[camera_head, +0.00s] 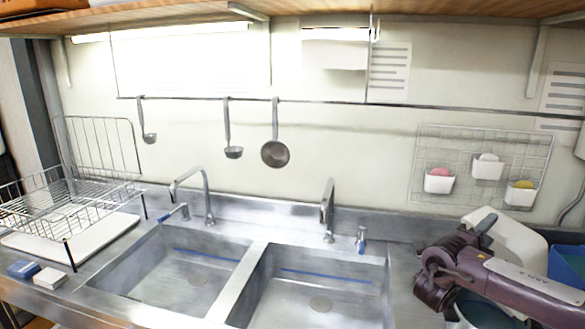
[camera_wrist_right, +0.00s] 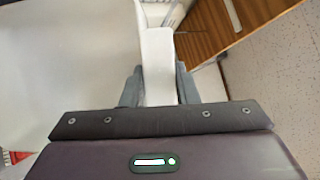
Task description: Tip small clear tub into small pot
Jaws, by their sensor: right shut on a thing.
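My right gripper (camera_head: 436,284) is at the lower right of the head view, over the counter right of the sinks. In the right wrist view its two grey fingers (camera_wrist_right: 159,88) are shut on a narrow white piece (camera_wrist_right: 157,52) that looks like a handle. I cannot tell whether this belongs to the small clear tub. In the head view, a large white rounded thing (camera_head: 520,240) shows behind my right arm. A teal round thing (camera_head: 484,312) shows partly below the arm, mostly hidden. I cannot make out the small pot for certain. My left gripper is not in view.
Two steel sink basins (camera_head: 178,282) with taps (camera_head: 328,208) lie left of my right gripper. A wire dish rack (camera_head: 62,205) stands far left. A blue bin (camera_head: 570,262) is at the right edge. Ladles (camera_head: 275,153) hang from a wall rail.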

